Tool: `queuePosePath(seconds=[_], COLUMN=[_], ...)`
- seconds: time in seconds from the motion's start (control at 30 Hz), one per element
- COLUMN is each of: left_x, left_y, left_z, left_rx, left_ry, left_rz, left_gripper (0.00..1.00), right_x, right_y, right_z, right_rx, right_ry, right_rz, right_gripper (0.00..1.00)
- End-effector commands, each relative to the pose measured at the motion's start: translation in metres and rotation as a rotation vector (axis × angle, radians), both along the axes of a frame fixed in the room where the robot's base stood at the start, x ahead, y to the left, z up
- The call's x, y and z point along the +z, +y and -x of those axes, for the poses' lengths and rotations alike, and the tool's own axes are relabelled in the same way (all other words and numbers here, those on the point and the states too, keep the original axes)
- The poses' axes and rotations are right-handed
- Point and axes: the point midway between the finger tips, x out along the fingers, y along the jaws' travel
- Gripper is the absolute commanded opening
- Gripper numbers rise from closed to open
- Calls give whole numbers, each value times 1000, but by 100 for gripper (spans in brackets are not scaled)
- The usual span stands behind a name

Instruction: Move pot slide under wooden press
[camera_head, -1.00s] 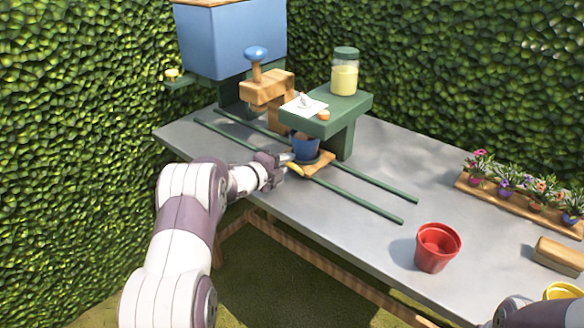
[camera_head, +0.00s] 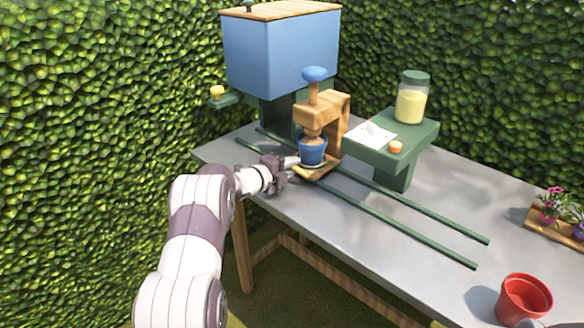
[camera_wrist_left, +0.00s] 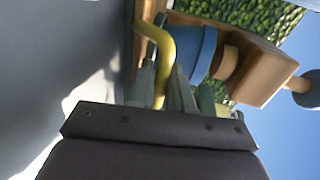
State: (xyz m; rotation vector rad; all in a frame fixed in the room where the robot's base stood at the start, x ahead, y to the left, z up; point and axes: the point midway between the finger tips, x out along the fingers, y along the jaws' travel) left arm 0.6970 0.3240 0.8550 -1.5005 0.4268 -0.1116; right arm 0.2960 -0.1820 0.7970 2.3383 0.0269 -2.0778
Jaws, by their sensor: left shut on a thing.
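The blue pot (camera_head: 312,152) stands upright on the small wooden pot slide (camera_head: 322,171), which sits across the green rails. The wooden press (camera_head: 335,108), with its blue knob (camera_head: 314,74), stands behind. Its arm and round wooden plunger (camera_head: 312,136) are over the pot; the plunger's lower edge is hidden at the rim. In the wrist view the plunger (camera_wrist_left: 229,62) lines up with the pot (camera_wrist_left: 198,52). My left gripper (camera_head: 289,164) is shut on the slide's yellow handle, seen best in the wrist view (camera_wrist_left: 164,50). My right gripper is out of view.
A green stand (camera_head: 395,150) with a jar (camera_head: 412,98) is right of the press. A blue bin (camera_head: 280,50) is behind left. Two rails (camera_head: 400,232) run right along the grey table. A red pot (camera_head: 523,299) and flower tray (camera_head: 545,226) are at right.

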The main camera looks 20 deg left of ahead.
Motion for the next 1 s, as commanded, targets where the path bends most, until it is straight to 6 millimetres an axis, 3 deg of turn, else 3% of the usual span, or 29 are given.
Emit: queuePosePath(seconds=[0.37,0.4,0.43,0.77,0.87,1.0], left_x=[-2,-2,-2,0,3,9], left_y=[0,0,0,1,5,16], left_z=[0,0,0,2,11,38], left_rx=[-1,-1,-1,0,1,3], left_ry=[3,3,3,1,2,2], left_rz=[0,0,0,0,1,1], left_gripper=[0,26,35,35,35,35], right_x=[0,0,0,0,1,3], right_y=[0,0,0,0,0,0], right_z=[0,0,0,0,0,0], right_rx=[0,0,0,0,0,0], right_ry=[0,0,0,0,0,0], right_rz=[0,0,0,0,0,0], right_gripper=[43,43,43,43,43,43])
